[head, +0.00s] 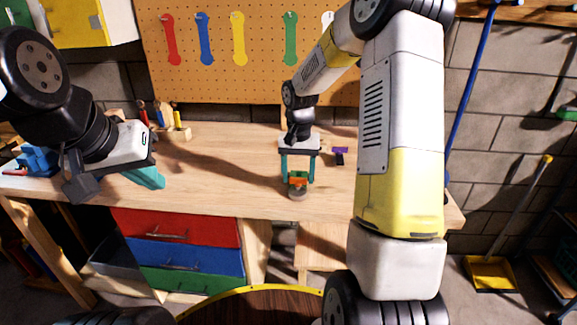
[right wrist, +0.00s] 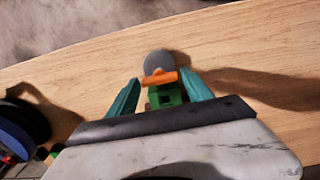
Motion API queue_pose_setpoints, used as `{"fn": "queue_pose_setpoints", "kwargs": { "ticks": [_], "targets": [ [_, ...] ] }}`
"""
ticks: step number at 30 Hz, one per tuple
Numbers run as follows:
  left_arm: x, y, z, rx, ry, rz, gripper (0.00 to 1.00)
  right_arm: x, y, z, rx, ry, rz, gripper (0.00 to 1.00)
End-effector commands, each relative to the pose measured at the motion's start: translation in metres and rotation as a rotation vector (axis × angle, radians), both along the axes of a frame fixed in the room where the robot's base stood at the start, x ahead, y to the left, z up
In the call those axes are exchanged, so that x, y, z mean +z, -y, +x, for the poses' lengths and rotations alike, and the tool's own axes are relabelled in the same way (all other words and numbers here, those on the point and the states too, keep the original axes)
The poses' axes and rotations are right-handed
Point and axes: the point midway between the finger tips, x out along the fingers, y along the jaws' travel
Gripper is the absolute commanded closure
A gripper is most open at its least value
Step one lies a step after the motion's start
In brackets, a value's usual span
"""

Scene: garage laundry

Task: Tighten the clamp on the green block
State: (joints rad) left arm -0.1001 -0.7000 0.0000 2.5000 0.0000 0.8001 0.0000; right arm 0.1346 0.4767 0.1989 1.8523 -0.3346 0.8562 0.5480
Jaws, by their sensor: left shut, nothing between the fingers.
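The green block (right wrist: 165,96) with a dark square in its face shows in the right wrist view. An orange bar (right wrist: 160,77), seemingly part of the clamp, lies across it, with a grey round part (right wrist: 157,61) beyond. In the head view the orange bar (head: 299,181) and grey part (head: 298,193) are near the bench's front edge. My right gripper (head: 298,179) points down with its teal fingers apart, one on each side of the bar; gaps seem to show. My left gripper (head: 158,183) is shut and empty over the bench's left part. How the clamp grips the block is unclear.
A purple piece with a dark part (head: 340,151) lies on the workbench (head: 228,165) right of my right gripper. A small tool holder (head: 172,130) and a blue object (head: 38,160) are at the left. The pegboard (head: 265,70) stands behind. Bare wood lies between my grippers.

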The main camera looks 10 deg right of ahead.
Motion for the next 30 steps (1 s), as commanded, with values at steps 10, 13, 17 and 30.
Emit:
{"fn": "queue_pose_setpoints", "kwargs": {
  "ticks": [10,13,17,30],
  "targets": [
    [0.0,0.0,0.0,0.0,0.0,0.0,1.0,0.0003,-0.0001,0.0,-0.002,0.0,0.0,0.9],
    [0.0,0.0,0.0,0.0,0.0,0.0,1.0,0.0004,-0.0003,0.0001,-0.014,0.0,0.0,0.9],
    [0.0,0.0,0.0,0.0,0.0,0.0,1.0,0.0005,-0.0008,0.0001,-0.052,0.001,0.0,0.9],
    [0.0,0.0,0.0,0.0,0.0,0.0,1.0,0.0007,-0.0012,0.0002,-0.391,0.001,0.0,0.9]
  ]
}}
